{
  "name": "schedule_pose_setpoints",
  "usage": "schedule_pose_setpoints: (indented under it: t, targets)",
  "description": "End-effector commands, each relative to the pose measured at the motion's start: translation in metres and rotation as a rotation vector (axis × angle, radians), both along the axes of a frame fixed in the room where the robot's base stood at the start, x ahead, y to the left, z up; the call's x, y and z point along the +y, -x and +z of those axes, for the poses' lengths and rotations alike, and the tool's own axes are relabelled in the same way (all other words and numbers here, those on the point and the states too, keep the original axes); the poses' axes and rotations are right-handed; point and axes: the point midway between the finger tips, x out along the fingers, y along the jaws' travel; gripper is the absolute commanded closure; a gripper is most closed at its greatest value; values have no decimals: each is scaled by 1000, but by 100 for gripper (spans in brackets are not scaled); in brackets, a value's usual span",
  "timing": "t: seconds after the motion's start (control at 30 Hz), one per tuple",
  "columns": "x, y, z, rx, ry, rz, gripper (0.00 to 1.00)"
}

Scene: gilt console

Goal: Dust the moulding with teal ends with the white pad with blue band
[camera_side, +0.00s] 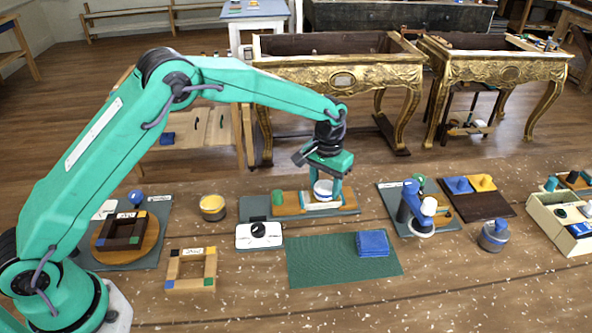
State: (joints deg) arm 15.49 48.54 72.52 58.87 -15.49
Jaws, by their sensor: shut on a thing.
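My gripper (325,182) is low over the middle of the bench, shut on the white pad with blue band (323,192). The pad is upright, just above or touching the wooden moulding (292,206); I cannot tell which. The moulding lies lengthwise on a grey-teal board (252,208). A green end piece (277,198) shows at its left; my gripper and the pad hide part of its middle and right.
A white box with a black knob (259,236) and a green mat (318,268) with a folded blue cloth (373,243) lie in front. A yellow-topped jar (212,207) stands left. A blue-and-white tool (416,208) stands on a board to the right.

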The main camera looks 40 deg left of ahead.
Motion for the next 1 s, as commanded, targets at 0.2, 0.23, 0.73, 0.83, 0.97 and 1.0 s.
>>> schedule_pose_setpoints:
  t: [0.2,0.23,0.73,0.83,0.97,1.0]
  targets:
    - [15,16,0,5,-1,1,71]
    - [17,18,-1,5,-1,1,71]
    - [31,32,-1,3,-1,-1,71]
    - [26,27,-1,4,-1,-1,71]
    - [20,21,-1,2,-1,-1,71]
    - [18,19,-1,2,-1,-1,71]
